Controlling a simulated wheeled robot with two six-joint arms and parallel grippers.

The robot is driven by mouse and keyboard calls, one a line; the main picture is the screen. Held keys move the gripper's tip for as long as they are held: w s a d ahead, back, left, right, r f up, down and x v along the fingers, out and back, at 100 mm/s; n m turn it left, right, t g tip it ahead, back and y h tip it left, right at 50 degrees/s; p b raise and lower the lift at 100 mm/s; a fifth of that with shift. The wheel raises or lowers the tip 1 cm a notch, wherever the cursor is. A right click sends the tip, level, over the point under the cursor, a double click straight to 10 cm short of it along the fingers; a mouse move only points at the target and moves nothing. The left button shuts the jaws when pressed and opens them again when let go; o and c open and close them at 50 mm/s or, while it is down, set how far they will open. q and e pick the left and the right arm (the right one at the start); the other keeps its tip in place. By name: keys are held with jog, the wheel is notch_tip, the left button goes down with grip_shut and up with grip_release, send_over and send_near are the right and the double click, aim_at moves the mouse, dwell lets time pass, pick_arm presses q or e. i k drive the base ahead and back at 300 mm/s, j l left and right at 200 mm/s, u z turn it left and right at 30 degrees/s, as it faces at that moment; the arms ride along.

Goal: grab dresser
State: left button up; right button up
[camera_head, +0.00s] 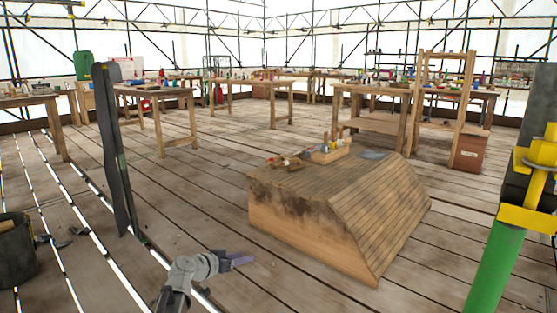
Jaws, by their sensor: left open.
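No dresser can be made out for certain. A low wooden block (305,238) with a sloped, boarded right side stands on the plank floor near the middle. On its top are a small tray (331,153) of tools, some small brownish objects (285,162) and a flat grey-blue piece (373,155); these are too small to identify. My left gripper (245,260) is open, low in front of the block's left side and apart from it in the picture. Nothing shows between its fingers. My right gripper is not in view.
A dark upright piece (113,150) stands at left, and a dark bucket (14,250) at the left edge. A green pole (493,270) with a yellow clamp (527,218) is close at right. Cluttered workbenches (155,91) line the back. Floor around the block is mostly clear.

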aim_at(276, 165)
jog(key=i, duration=2.35)
jog(key=i+j+z, duration=0.15)
jog(key=i, duration=0.85)
jog(key=z, duration=0.2)
